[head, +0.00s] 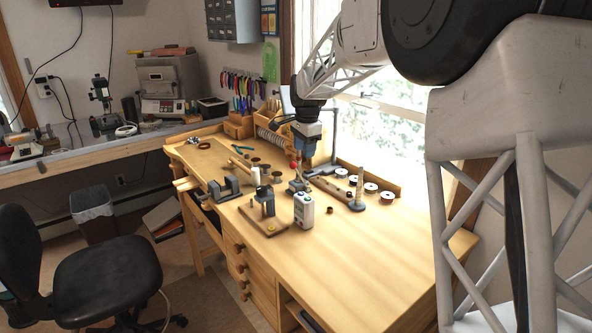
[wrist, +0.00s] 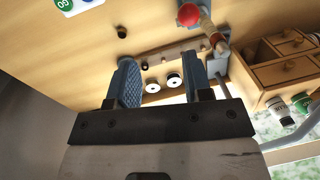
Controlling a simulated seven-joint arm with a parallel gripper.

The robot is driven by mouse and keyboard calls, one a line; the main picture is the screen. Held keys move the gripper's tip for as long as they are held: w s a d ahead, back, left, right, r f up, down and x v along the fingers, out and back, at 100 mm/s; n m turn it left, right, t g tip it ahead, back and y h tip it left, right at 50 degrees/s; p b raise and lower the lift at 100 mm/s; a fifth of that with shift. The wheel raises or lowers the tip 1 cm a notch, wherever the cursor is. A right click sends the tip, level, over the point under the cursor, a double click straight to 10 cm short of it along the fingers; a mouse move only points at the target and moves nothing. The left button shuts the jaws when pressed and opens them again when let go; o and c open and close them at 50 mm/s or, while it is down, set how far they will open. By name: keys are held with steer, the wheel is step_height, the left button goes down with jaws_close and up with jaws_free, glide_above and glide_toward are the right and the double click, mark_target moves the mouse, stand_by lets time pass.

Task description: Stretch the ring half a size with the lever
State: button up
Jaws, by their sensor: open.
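My gripper (head: 307,146) hangs above the back of the wooden workbench, pointing down, its blue-padded fingers apart and empty. Both fingers show in the wrist view (wrist: 160,62), spread with bench top and small spools visible between them. A lever with a red ball knob (wrist: 188,15) stands just beyond the fingers in the wrist view, apart from them. In the head view the red knob (head: 293,165) is small, below and left of the gripper, above a small grey metal base (head: 297,185). I cannot make out the ring for certain.
A tapered post (head: 358,188) stands right of the lever. Several spools (head: 371,187) line the bench's back edge. The bench's right side (head: 390,255) is clear.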

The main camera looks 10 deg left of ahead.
mark_target(295, 169)
steer(key=shift+m, duration=0.3)
steer(key=w+a+f, duration=0.1)
steer(key=w+a, duration=0.1)
steer(key=a, duration=0.1)
steer(key=shift+w+f, duration=0.35)
steer(key=shift+w+a+f, duration=0.1)
steer(key=shift+w+f, duration=0.05)
steer(key=shift+f, duration=1.8)
steer(key=shift+w+a+f, duration=0.1)
steer(key=shift+w+f, duration=0.05)
steer(key=shift+f, duration=1.75)
jaws_close()
